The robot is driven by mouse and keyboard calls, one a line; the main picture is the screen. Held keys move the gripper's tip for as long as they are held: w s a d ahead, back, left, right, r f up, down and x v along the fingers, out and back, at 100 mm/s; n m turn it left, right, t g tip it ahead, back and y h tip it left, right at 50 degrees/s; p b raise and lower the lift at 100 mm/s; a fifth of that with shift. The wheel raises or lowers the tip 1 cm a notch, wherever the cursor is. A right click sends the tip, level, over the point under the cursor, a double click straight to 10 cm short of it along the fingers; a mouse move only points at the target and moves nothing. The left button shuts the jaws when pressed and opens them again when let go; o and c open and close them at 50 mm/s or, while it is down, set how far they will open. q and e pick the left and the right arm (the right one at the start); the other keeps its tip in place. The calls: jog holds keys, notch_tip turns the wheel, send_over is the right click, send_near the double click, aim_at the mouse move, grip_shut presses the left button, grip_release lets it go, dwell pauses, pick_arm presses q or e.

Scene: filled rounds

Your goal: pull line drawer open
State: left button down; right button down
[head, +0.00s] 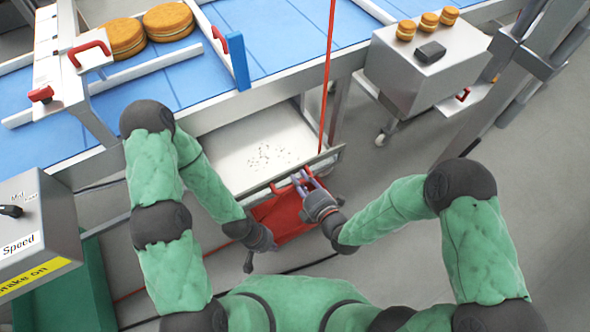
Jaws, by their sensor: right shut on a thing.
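The line drawer (235,160) is a pale tray with dark crumbs in it, under the blue conveyor. It stands out from below the line, with its front edge toward me. A red handle (282,187) is on its front. My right gripper (303,181) is shut on this handle, at the right part of the drawer front. My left gripper (250,262) hangs lower and to the left, apart from the drawer. Its fingers are small and dark, and I cannot tell whether they are open.
A red sheet-like thing (283,218) lies below the drawer front. A control box (35,235) with a speed knob stands at left. A steel cart (425,70) with small filled rounds is at upper right. Large rounds (125,38) lie on the conveyor (285,35).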

jog(key=shift+s+d+f, duration=0.1)
jog(key=shift+s+d, duration=0.2)
jog(key=shift+s, duration=0.2)
jog(key=shift+s+d, duration=0.3)
jog(key=shift+s, duration=0.2)
jog(key=c, duration=1)
grip_release()
jog(key=shift+c, duration=0.2)
jog(key=shift+d, duration=0.1)
jog(key=v, duration=1.2)
